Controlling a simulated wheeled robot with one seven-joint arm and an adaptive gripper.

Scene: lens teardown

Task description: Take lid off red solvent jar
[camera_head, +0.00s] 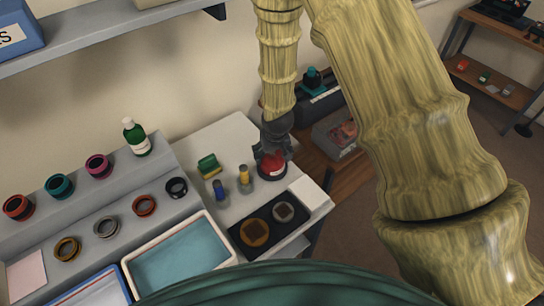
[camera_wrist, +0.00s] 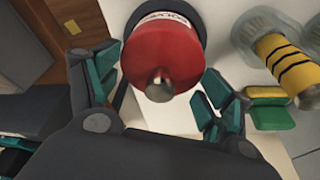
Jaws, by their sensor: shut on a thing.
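The red solvent jar (camera_head: 275,175) stands on the grey worktop near its right edge. In the wrist view its pale, partly cut-off label (camera_wrist: 165,17) shows on a dark band. The red lid (camera_wrist: 165,55) is domed with a metal knob and also shows in the head view (camera_head: 268,162). My gripper (camera_wrist: 160,82) is shut on the red lid, with one teal-padded finger at each side of it. In the head view my gripper (camera_head: 271,150) comes down from above and hides part of the jar. I cannot tell whether the lid sits fully on the jar.
A yellow-banded bottle (camera_head: 244,175) stands close left of the jar, beside a blue one (camera_head: 220,190). A green and yellow sponge (camera_head: 209,166) lies further left. A black mat (camera_head: 240,236) with round parts is in front. A white-rimmed tray (camera_head: 131,268) lies at the front left.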

